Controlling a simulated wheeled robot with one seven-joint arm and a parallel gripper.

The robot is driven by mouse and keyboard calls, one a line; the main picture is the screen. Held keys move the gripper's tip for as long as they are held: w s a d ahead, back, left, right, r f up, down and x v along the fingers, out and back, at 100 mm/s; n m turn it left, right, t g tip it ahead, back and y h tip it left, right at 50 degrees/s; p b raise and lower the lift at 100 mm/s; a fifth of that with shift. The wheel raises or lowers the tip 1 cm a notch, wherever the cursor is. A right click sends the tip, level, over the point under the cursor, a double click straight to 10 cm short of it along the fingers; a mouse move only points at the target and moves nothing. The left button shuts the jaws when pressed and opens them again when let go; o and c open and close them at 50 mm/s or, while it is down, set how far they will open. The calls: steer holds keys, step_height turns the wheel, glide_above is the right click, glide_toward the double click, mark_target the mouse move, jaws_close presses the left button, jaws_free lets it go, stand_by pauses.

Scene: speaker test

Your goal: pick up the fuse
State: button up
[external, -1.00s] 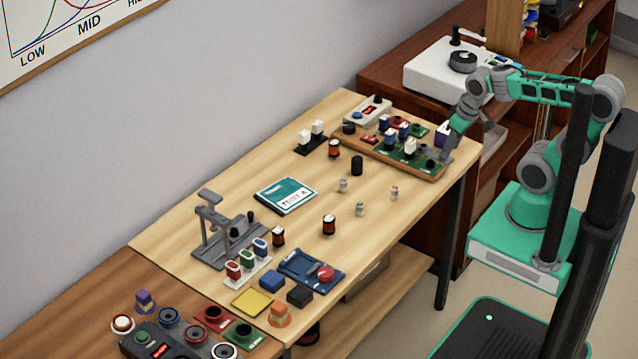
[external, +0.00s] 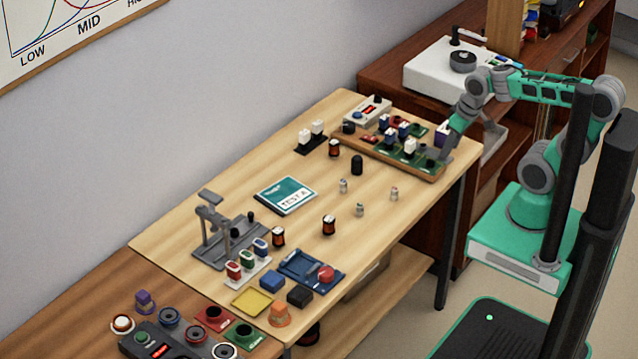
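Several small objects stand on the light wooden table. Three small pale cylinders with metallic-looking ends, which look like fuses, stand apart right of the table's middle: one at the left (external: 343,186), one in front (external: 360,210) and one at the right (external: 394,193). I cannot tell which is the task's fuse. My gripper (external: 446,153) is at the right end of the wooden board with green and red modules, behind and to the right of these cylinders and apart from them. Its fingers are too small and dark to show whether they are open.
The wooden board (external: 364,143) carries sockets and blocks at the back right. A black cylinder (external: 357,165), copper-and-black coils (external: 329,225), a teal booklet (external: 286,195), a grey stand (external: 234,252) and a blue tray (external: 327,283) are also on the table. Bare wood surrounds the small cylinders.

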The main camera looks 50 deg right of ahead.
steer(key=shift+o, duration=1)
